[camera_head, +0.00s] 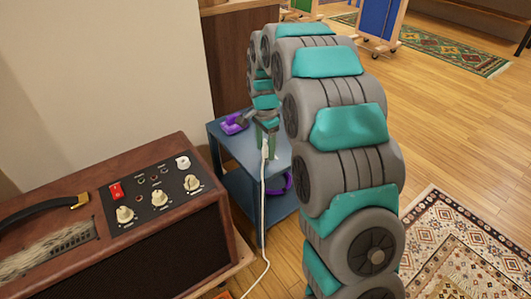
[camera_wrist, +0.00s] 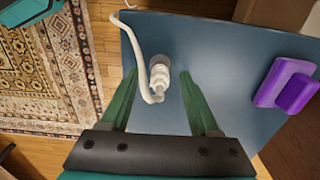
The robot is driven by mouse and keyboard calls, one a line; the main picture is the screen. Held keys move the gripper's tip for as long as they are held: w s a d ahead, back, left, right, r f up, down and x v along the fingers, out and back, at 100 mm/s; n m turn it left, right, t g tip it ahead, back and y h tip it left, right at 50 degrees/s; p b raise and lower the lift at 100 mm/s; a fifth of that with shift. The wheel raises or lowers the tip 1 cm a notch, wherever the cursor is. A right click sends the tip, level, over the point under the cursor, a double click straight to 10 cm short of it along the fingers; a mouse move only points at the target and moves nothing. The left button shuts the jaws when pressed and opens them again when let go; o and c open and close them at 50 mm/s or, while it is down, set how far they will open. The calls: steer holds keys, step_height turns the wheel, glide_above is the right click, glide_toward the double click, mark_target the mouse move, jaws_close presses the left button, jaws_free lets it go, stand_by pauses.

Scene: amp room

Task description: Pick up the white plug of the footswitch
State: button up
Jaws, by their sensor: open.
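The white plug (camera_wrist: 160,74) is at the blue table's top in the wrist view, with its white cord curving up and left from it. My gripper (camera_wrist: 158,84) is open, with its two green fingers on either side of the plug and visible gaps to it. Whether the fingertips are at the plug's height cannot be told. In the head view my gripper (camera_head: 265,136) is low over the table, and the white cord (camera_head: 263,200) hangs down the table's front to the floor. The footswitch itself is not clearly visible.
The small blue table (camera_head: 232,150) has a lower shelf. A purple object (camera_head: 234,124) lies on its top, and another purple object (camera_head: 286,184) is lower down. A brown amplifier (camera_head: 130,220) stands close at the left. A patterned rug (camera_head: 460,240) lies on the right.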

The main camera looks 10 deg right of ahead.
steer(key=shift+f, duration=0.3)
jaws_close()
stand_by(0.3)
